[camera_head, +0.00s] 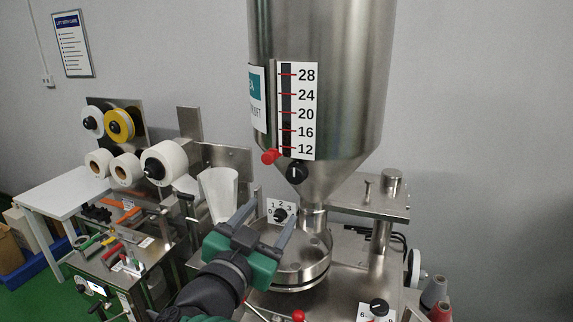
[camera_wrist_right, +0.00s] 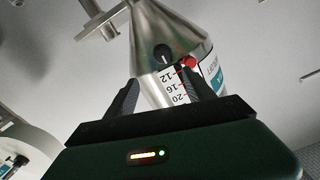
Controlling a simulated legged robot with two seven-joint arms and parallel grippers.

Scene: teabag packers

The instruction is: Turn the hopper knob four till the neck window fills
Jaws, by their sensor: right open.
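The steel hopper (camera_head: 345,70) stands at the centre in the head view, its cone narrowing to a neck (camera_head: 313,218). A black knob (camera_head: 297,172) with a white mark sits on the cone; it also shows in the right wrist view (camera_wrist_right: 164,53). A smaller black knob (camera_head: 280,215) on a dial plate marked 0 to 3 shows between my fingers in the head view. My right gripper (camera_head: 272,211) is open and empty below the cone, apart from the cone knob. I cannot make out the neck window's fill. My left gripper is out of view.
A level scale (camera_head: 305,110) and a red knob (camera_head: 269,157) are on the hopper. A round steel pan (camera_head: 300,270) lies under the neck. A steel post (camera_head: 381,225) stands at right. A machine with paper rolls (camera_head: 165,160) and a white table (camera_head: 60,200) are at left.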

